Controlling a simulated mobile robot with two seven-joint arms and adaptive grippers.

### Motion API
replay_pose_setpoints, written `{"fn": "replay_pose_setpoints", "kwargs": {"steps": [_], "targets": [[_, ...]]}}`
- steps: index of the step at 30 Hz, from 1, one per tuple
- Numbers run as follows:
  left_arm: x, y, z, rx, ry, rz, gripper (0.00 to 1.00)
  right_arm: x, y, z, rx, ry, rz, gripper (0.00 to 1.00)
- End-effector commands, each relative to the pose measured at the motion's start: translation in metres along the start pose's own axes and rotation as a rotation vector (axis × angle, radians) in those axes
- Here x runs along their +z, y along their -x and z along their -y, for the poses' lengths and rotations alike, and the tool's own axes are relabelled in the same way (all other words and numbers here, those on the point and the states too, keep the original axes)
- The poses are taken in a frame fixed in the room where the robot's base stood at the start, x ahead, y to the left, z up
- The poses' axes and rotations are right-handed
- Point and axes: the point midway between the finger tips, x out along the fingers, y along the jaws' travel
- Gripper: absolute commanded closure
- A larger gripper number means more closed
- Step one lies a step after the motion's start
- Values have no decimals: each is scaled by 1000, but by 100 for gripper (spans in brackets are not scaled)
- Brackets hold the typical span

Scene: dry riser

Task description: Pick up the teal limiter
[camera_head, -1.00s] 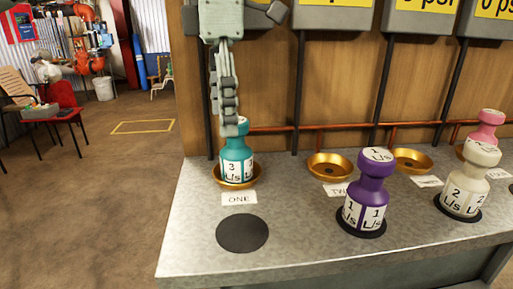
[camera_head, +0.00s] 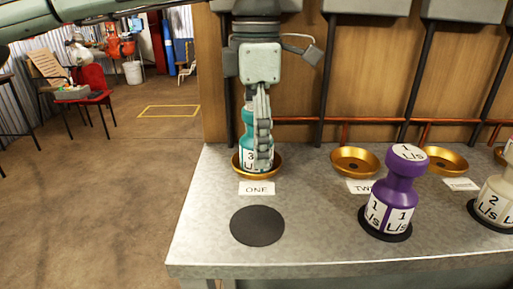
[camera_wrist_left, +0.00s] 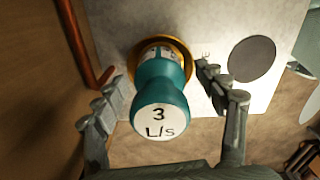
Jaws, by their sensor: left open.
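The teal limiter (camera_head: 247,145), marked 3 L/s, stands upright in the gold dish (camera_head: 237,170) behind the label ONE. My left gripper (camera_head: 262,165) points down over it and hides part of its right side in the head view. In the left wrist view the limiter's top (camera_wrist_left: 160,122) lies between the two spread fingers of my left gripper (camera_wrist_left: 170,97). The fingers are open, one on each side, with visible gaps to the limiter. My right gripper is not in view.
A purple limiter (camera_head: 389,200) and a cream limiter (camera_head: 497,195) stand on black discs to the right. A bare black disc (camera_head: 257,226) lies in front of ONE. Empty gold dishes (camera_head: 355,161) sit behind. A copper pipe (camera_head: 400,122) runs along the wooden back panel.

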Motion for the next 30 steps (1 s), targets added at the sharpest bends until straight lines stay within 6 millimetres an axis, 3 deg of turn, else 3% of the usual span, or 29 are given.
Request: {"fn": "replay_pose_setpoints", "kwargs": {"steps": [5, 21, 30], "targets": [[0, 0, 0, 0, 0, 1, 28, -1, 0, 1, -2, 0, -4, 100], [0, 0, 0, 1, 0, 1, 94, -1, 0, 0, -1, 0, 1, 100], [0, 3, 0, 2, 0, 2, 94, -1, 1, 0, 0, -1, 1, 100]]}}
